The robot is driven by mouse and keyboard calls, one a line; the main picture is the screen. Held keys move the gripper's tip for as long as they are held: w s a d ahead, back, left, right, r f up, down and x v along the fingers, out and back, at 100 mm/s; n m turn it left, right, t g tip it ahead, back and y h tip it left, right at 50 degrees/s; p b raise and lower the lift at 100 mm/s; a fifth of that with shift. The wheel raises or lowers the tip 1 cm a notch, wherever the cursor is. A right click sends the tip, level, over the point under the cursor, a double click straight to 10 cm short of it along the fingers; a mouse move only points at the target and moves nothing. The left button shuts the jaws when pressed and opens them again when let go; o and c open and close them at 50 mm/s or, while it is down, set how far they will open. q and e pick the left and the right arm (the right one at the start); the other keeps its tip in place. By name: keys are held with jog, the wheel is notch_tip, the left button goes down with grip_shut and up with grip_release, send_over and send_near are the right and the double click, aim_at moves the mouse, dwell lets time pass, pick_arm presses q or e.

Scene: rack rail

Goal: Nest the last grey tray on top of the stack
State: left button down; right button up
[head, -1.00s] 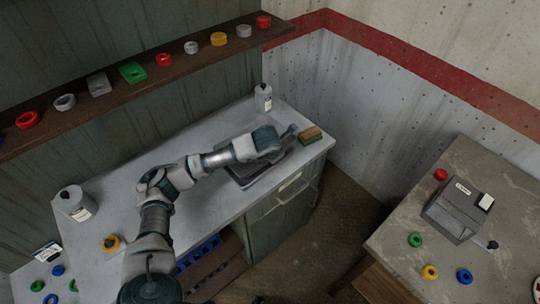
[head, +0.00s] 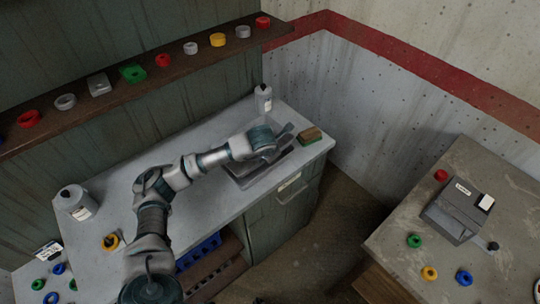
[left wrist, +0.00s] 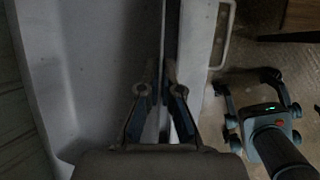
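The grey tray stack (head: 240,179) sits on the bench at the cabinet's right end, partly covered by my left arm. My left gripper (head: 278,153) is low over it. In the left wrist view, the fingertips of my left gripper (left wrist: 162,72) are close together on a thin upright grey tray wall, with a shaded grey surface (left wrist: 110,60) to their left. The head view hides this grip, and I cannot tell whether the held tray rests on the stack. My right gripper (left wrist: 245,84) shows in the left wrist view, fingers spread, empty, beyond the bench front.
A grey bottle (head: 263,98) stands behind the trays and a brown-and-green block (head: 311,134) lies to their right. A drawer handle (left wrist: 221,35) juts from the cabinet front. A shelf (head: 130,88) with several rings runs above. The bench left of the trays is mostly clear.

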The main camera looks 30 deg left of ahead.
pick_arm(q)
jog(key=shift+a+f, duration=0.25)
jog(key=shift+a, duration=0.55)
jog(key=shift+d+f+b, duration=0.35)
jog(key=shift+d+b, duration=0.1)
jog(key=shift+d, duration=0.25)
jog(key=shift+a+f, duration=0.35)
jog(key=shift+a, duration=0.05)
jog(key=c, duration=1.8)
grip_release()
jog(key=shift+a, duration=0.1)
jog(key=o, duration=0.6)
jog(key=shift+c, duration=0.2)
jog(key=shift+d, duration=0.35)
jog(key=shift+c, duration=0.8)
pick_arm(e)
jog(key=shift+s+a+f, duration=0.15)
jog(key=shift+s+f, duration=0.05)
jog(key=shift+f, duration=0.45)
pick_arm(q)
jog(key=shift+a, duration=0.3)
pick_arm(e)
jog(key=shift+a, duration=0.15)
